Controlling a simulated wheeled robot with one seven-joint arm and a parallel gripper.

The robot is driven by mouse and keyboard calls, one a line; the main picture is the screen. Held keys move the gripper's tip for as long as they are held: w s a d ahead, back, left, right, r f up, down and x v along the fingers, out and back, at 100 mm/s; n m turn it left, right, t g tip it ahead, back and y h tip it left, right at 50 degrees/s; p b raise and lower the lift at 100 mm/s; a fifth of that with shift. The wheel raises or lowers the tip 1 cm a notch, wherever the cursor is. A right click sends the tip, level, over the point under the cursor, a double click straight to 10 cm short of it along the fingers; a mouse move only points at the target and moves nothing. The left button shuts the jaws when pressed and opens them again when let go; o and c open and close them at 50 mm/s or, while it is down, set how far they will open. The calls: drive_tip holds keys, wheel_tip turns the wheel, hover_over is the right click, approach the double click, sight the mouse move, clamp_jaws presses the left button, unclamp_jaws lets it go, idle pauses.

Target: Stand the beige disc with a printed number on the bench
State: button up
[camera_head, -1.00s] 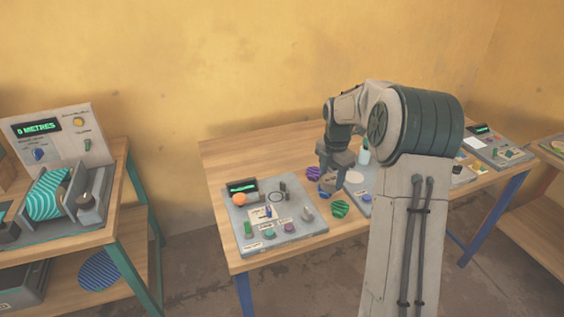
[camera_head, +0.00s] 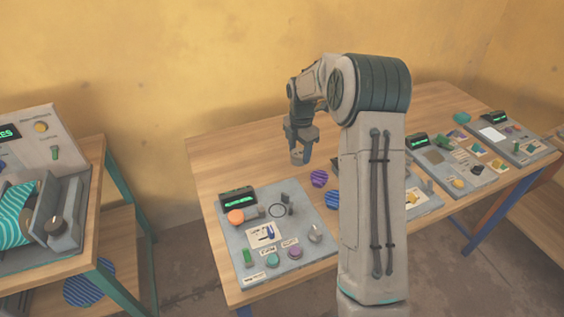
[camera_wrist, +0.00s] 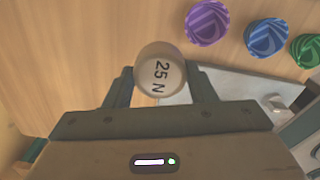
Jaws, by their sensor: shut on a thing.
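The beige disc (camera_wrist: 160,70), printed "25 N", is between the two fingers of my gripper (camera_wrist: 158,86) in the wrist view, with its numbered face toward the camera. My gripper (camera_head: 300,150) is shut on it. In the head view the disc (camera_head: 296,158) shows small at the fingertips, over the back left part of the wooden bench (camera_head: 225,150). I cannot tell whether it touches the bench top.
A purple striped disc (camera_head: 319,178) and a blue striped disc (camera_head: 333,198) lie near the gripper; a green one (camera_wrist: 306,50) shows beyond. A grey control panel (camera_head: 228,218) stands in front. Bench top behind and left is clear.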

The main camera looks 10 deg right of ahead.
drive_tip(key=a+f, duration=0.1)
drive_tip(key=w+a+f, duration=0.1)
drive_tip(key=a, duration=0.1)
drive_tip(key=w+a+f+p, duration=0.1)
drive_tip(key=shift+w+a, duration=0.25)
drive_tip(key=shift+a, duration=0.05)
wheel_tip(320, 180, down, 4)
drive_tip(key=shift+r+p, duration=0.2)
drive_tip(key=shift+p, duration=0.35)
drive_tip(key=shift+f, duration=0.25)
drive_tip(key=shift+f, duration=0.15)
drive_tip(key=shift+f, duration=0.15)
drive_tip(key=o, duration=0.8)
